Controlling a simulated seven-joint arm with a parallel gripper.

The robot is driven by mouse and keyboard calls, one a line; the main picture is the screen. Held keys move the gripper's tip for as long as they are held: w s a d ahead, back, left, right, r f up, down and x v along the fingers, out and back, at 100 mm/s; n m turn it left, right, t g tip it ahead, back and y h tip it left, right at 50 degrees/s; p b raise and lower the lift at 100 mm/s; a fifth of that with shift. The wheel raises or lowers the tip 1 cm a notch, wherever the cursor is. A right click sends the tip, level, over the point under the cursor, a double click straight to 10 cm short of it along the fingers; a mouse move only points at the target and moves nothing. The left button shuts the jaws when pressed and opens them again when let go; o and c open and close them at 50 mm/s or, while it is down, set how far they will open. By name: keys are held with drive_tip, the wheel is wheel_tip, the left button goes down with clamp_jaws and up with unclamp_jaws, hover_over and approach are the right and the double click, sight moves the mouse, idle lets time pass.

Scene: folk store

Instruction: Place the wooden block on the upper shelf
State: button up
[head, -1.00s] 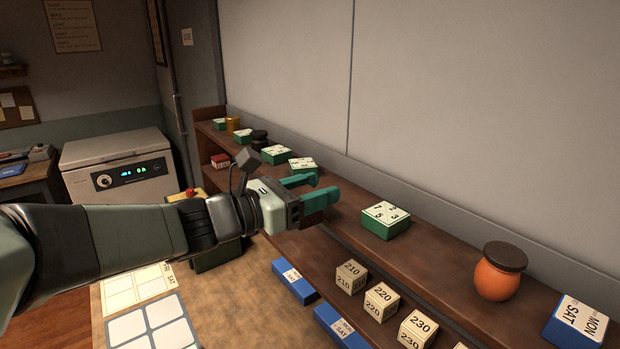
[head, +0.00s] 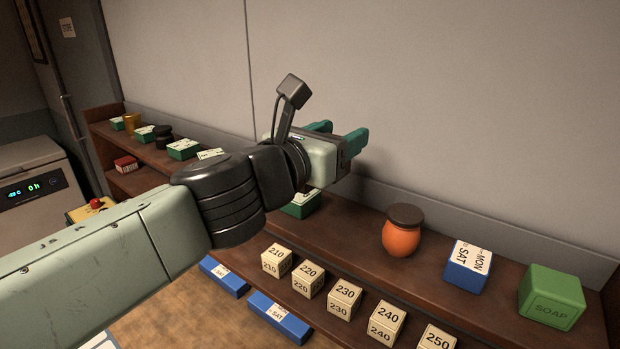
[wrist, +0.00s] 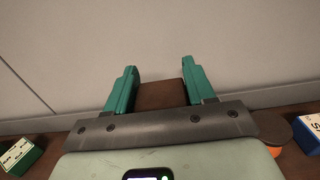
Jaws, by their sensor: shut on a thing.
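My gripper (head: 338,135) is raised in front of the wall above the upper shelf (head: 340,238), with its fingers pointing toward the wall. In the wrist view, the two green fingers (wrist: 159,78) are apart with a plain dark brown wooden block (wrist: 160,95) between them. The gripper is shut on this block, which is clear of the shelf. The block cannot be made out in the head view, where the gripper hides it. Bare shelf shows between the orange jar and the green-and-white box.
On the upper shelf stand an orange jar (head: 401,238), a blue box (head: 467,267), a green soap box (head: 551,297) and a partly hidden green-and-white box (head: 301,206). Several numbered cream cubes (head: 343,298) line the lower shelf. Blue boxes (head: 279,318) lie in front.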

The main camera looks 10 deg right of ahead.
drive_tip(key=shift+f, duration=4)
drive_tip(key=o, duration=1.1)
drive_tip(key=shift+f, duration=0.1)
drive_tip(key=shift+c, duration=0.2)
drive_tip(key=shift+s+a, duration=0.1)
drive_tip(key=shift+a, duration=0.05)
drive_tip(key=shift+v, duration=1.1)
wheel_tip(320, 180, up, 6)
drive_tip(key=shift+s+a+f, duration=0.1)
drive_tip(key=shift+s+a, duration=0.05)
drive_tip(key=shift+r, duration=0.75)
